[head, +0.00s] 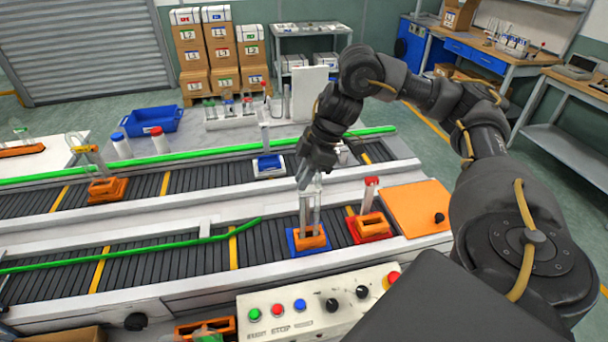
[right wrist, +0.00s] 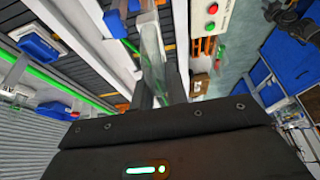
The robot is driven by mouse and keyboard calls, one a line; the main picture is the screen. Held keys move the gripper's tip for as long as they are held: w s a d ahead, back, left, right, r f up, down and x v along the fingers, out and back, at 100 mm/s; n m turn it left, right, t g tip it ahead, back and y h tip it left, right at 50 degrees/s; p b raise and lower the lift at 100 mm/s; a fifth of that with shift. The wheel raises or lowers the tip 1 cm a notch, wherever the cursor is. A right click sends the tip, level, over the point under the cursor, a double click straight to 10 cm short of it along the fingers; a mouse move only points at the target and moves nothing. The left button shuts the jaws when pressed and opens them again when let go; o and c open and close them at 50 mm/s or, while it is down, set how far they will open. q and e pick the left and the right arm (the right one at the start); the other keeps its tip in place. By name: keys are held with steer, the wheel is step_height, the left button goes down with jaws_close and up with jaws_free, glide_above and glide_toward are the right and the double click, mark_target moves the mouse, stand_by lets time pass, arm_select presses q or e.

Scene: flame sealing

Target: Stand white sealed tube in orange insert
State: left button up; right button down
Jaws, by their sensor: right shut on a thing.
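My right gripper (head: 312,184) is shut on a pale, see-through tube (head: 304,212), which hangs roughly upright below the fingers. The tube's lower end overlaps an orange insert (head: 312,241) in a blue base (head: 291,243) on the near conveyor. I cannot tell whether the tube touches the insert's floor. In the right wrist view, the tube (right wrist: 152,48) runs out from between the fingers (right wrist: 158,90); its far end is hard to make out. My left gripper is not in view.
Close to the right is an orange insert in a red base (head: 384,237) with a red-topped tube (head: 369,194). Another orange insert (head: 106,190) is on the far conveyor. A control box (head: 315,305) stands in front. An orange panel (head: 412,207) lies right.

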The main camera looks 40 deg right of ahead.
steer(key=shift+f+b, duration=0.4)
steer(key=shift+f, duration=0.45)
stand_by(0.3)
steer(key=c, duration=1.3)
jaws_free()
steer(key=p+v, duration=0.3)
steer(key=v, duration=0.6)
steer(key=shift+r, duration=0.25)
steer(key=shift+s+d+r+p, duration=0.2)
steer(key=shift+d+r+p, duration=0.15)
steer(key=shift+r, duration=0.25)
